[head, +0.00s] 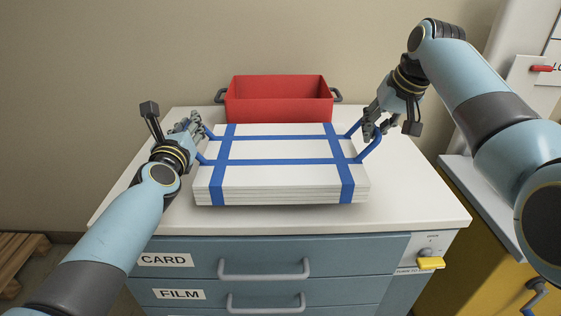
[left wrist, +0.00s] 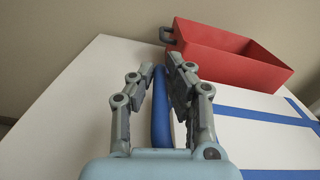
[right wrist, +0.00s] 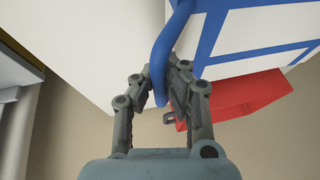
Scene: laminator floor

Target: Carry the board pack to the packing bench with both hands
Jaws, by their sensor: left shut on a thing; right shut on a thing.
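The board pack (head: 275,175) is a stack of white boards bound with blue straps, with a blue loop handle at each end. In the head view it is over the white top of the drawer cabinet; I cannot tell whether it touches the top. My left gripper (head: 201,132) is shut on the left handle, seen between its fingers in the left wrist view (left wrist: 161,105). My right gripper (head: 371,128) is shut on the right handle, which runs between its fingers in the right wrist view (right wrist: 160,75). No packing bench can be made out for certain.
A red open bin (head: 279,100) with dark handles stands behind the pack on the cabinet top (head: 420,200). Drawers (head: 262,258) marked CARD and FILM are below. A yellow unit (head: 455,225) stands to the right. A wooden pallet (head: 20,258) lies on the floor at left.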

